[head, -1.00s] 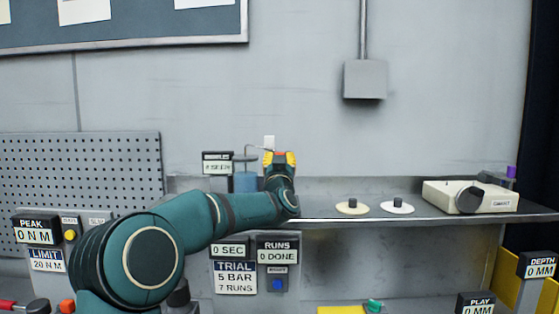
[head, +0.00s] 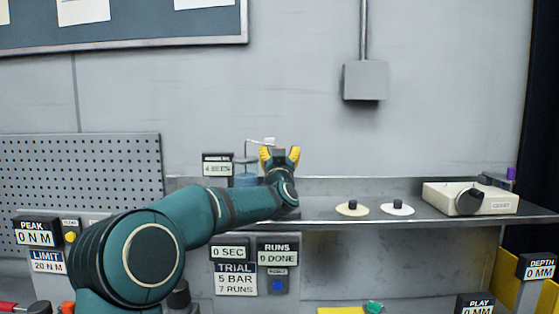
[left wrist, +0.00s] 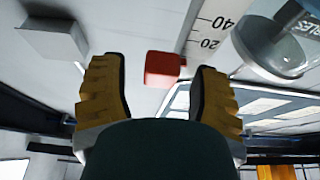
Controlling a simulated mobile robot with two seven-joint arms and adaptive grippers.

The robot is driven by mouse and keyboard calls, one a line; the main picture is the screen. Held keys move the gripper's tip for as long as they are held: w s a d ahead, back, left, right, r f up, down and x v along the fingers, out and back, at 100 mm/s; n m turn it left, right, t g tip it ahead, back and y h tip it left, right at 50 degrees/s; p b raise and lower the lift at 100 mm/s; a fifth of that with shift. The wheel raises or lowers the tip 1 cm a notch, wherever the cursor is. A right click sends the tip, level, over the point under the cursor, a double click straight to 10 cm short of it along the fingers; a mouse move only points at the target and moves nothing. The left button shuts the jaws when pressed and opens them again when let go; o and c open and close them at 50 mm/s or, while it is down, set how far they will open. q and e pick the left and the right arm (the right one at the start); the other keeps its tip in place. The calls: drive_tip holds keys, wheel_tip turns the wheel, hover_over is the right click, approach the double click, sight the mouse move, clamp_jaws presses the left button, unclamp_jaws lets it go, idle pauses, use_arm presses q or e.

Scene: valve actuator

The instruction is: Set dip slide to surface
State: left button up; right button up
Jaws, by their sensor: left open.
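In the left wrist view the open fingers (left wrist: 158,70) stand on either side of a small red block (left wrist: 162,69), with gaps to both. The red block sits beside a white scale strip (left wrist: 212,30) marked 20 and 40, and looks like the dip slide. A clear round vessel (left wrist: 275,48) is at upper right in that view. In the head view the red block is hidden or too small to make out. My right gripper is out of view.
Two discs with dark knobs, one cream (head: 352,209) and one white (head: 397,208), lie on the metal shelf (head: 320,211). A small display (head: 217,165) is left of the gripper.

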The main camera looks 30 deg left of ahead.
use_arm(q)
drive_tip(key=v, duration=1.1)
drive_tip(key=shift+s+d, duration=0.2)
drive_tip(key=shift+s, duration=0.15)
drive_tip(key=shift+f, duration=0.15)
